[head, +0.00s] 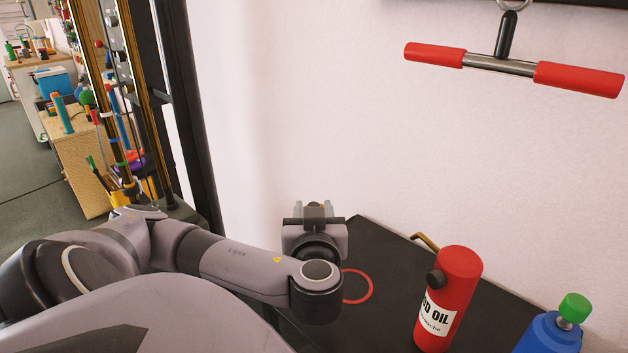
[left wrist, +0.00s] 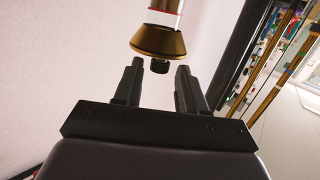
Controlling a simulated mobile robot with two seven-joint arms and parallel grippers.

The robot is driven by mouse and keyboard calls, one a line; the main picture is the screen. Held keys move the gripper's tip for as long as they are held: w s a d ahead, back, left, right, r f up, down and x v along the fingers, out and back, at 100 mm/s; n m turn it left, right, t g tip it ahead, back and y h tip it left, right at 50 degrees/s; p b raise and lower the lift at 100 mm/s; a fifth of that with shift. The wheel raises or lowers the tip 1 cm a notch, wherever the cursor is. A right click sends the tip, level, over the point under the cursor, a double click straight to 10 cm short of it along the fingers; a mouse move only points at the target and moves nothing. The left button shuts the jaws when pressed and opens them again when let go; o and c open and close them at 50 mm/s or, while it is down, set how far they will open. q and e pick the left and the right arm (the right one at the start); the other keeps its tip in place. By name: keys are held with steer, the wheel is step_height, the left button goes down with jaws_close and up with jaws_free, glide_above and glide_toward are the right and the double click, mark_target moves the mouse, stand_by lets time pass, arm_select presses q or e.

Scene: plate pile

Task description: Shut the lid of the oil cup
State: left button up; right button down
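My left gripper (head: 314,210) is over the back left of the black table top (head: 385,258), seen from behind. In the left wrist view its two fingers (left wrist: 159,76) stand apart with nothing between them. Just past the fingertips is a brass cone-shaped piece (left wrist: 158,40) with a small black knob (left wrist: 160,66) and a white, red-banded part beyond it. This may be the oil cup and its lid, but I cannot tell whether the lid is open. In the head view my gripper and wrist hide that spot. My right gripper is not in view.
A red oil canister (head: 457,285) and a blue bottle with a green cap (head: 574,307) stand at the right. A red ring (head: 370,289) lies beside my wrist. A red-handled bar (head: 498,65) hangs on the wall. A dark frame (head: 185,90) rises at the left.

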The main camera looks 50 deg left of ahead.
arm_select(q)
steer(key=shift+d, duration=0.1)
stand_by(0.3)
steer(key=f+p+v, duration=0.1)
steer(key=p+v, duration=0.1)
steer(key=v, duration=0.4)
steer(key=shift+s+d+r, duration=0.3)
steer(key=shift+d+r, duration=0.05)
steer(key=shift+r, duration=0.2)
stand_by(0.5)
